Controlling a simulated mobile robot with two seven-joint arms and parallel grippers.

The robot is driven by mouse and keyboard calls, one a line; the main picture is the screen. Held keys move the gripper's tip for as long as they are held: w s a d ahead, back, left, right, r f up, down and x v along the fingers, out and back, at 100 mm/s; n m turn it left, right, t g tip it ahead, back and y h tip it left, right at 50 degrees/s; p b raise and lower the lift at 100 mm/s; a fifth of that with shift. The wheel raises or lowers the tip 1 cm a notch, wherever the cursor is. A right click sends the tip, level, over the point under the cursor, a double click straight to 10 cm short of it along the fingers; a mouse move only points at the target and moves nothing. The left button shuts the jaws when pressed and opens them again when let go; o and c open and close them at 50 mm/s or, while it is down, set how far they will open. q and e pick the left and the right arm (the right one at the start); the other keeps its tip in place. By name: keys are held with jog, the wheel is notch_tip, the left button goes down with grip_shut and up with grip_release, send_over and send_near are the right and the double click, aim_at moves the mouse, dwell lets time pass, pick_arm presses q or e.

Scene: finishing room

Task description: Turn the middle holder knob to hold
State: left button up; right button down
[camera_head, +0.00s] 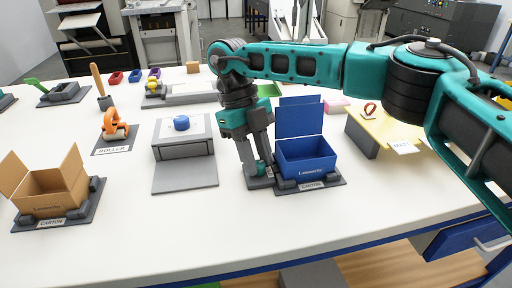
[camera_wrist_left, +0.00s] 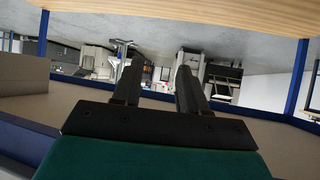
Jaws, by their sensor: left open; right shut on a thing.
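The blue carton (camera_head: 306,158) stands with its flaps up on a dark holder (camera_head: 325,183) labelled CARTON, in the front middle of the table in the head view. My right gripper (camera_head: 260,172) comes down at the holder's left end, beside the carton. Its fingers are shut on a small part there, which looks like the holder's knob; the fingers hide most of it, so its setting cannot be read. My left gripper (camera_wrist_left: 154,85) shows only in the left wrist view, open and empty, away from the holder.
A brown open carton (camera_head: 52,190) sits on another holder at the left. A grey box with a blue button (camera_head: 181,123), an orange roller (camera_head: 114,125) and a yellow stand (camera_head: 385,125) are nearby. The white table (camera_head: 150,230) is clear in front.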

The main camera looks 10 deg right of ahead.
jog(key=shift+m+y+p, duration=0.4)
jog(key=shift+m+p, duration=0.1)
jog(key=shift+m, duration=0.5)
pick_arm(q)
jog(key=shift+s+a+r, duration=0.1)
jog(key=shift+a+r, duration=0.25)
jog(key=shift+a, duration=0.05)
pick_arm(e)
jog(key=shift+m, duration=0.3)
